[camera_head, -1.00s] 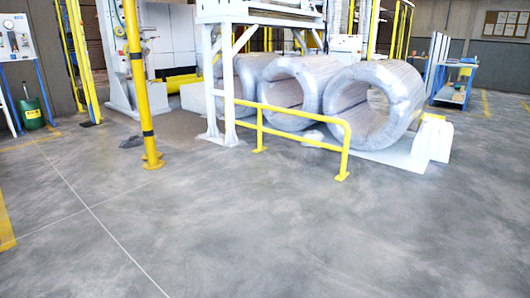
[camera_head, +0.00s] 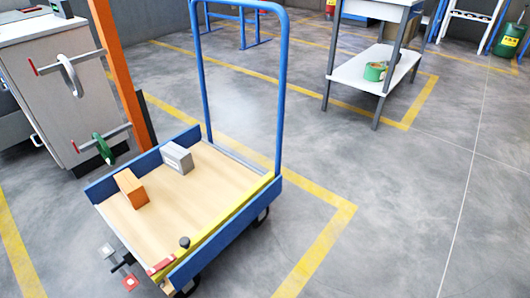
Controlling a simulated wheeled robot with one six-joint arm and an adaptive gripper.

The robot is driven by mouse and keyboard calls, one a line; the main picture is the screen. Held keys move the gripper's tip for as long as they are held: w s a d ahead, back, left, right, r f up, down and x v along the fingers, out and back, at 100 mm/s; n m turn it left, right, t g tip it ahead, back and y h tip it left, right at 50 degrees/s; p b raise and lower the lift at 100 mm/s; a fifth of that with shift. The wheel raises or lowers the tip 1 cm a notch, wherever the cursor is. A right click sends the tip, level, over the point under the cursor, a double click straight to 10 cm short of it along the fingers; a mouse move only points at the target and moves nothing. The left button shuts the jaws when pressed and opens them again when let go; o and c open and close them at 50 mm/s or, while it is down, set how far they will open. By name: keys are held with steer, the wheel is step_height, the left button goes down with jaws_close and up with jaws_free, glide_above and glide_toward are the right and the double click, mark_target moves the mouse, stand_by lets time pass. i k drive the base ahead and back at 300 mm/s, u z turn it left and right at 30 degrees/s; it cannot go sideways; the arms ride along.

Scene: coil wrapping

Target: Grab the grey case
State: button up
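The grey case (camera_head: 177,158) is a small box in the head camera view. It rests on the wooden deck of a blue-edged trolley (camera_head: 185,215), near its far rim. An orange-brown box (camera_head: 131,188) sits on the same deck, to the left of the grey case and nearer to me, with a gap between them. Nothing is seen touching the grey case. I cannot make out my gripper in this view.
A blue push handle (camera_head: 282,90) rises from the trolley. An orange post (camera_head: 122,72) and a grey cabinet (camera_head: 60,95) stand to the left. A white shelf table (camera_head: 350,68) stands at the back right. The floor (camera_head: 400,220) on the right is clear.

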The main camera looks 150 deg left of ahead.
mark_target(178, 158)
steer(key=z, duration=1.85)
steer(key=k, duration=1.9)
steer(key=z, duration=2.95)
steer(key=i, duration=0.25)
steer(key=z, duration=0.55)
